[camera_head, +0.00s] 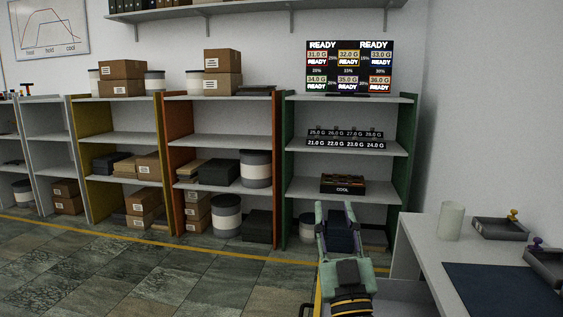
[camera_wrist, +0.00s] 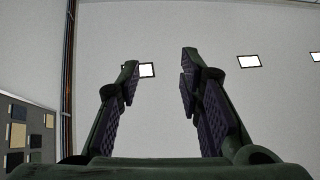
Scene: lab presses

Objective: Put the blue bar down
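My gripper (camera_head: 335,207) shows in the head view in front of the green shelf unit, with its two green fingers raised and apart. In the wrist view my gripper (camera_wrist: 160,68) is open, with dark ridged pads and nothing between them. I cannot make out a blue bar in either view. A dark rack marked COOL (camera_head: 342,189) stands on a lower shelf of the green unit (camera_head: 397,148), above and behind my gripper; its contents are too small to tell. A dark blue mat (camera_head: 500,287) lies on the white table at the right.
The white table (camera_head: 425,240) also bears a pale cup (camera_head: 450,221) and dark trays (camera_head: 499,229) with stamp-like handles. Small numbered blocks (camera_head: 345,140) stand on the shelf above the rack. A screen (camera_head: 349,67) tops the unit. The tiled floor (camera_head: 200,275) at left is clear.

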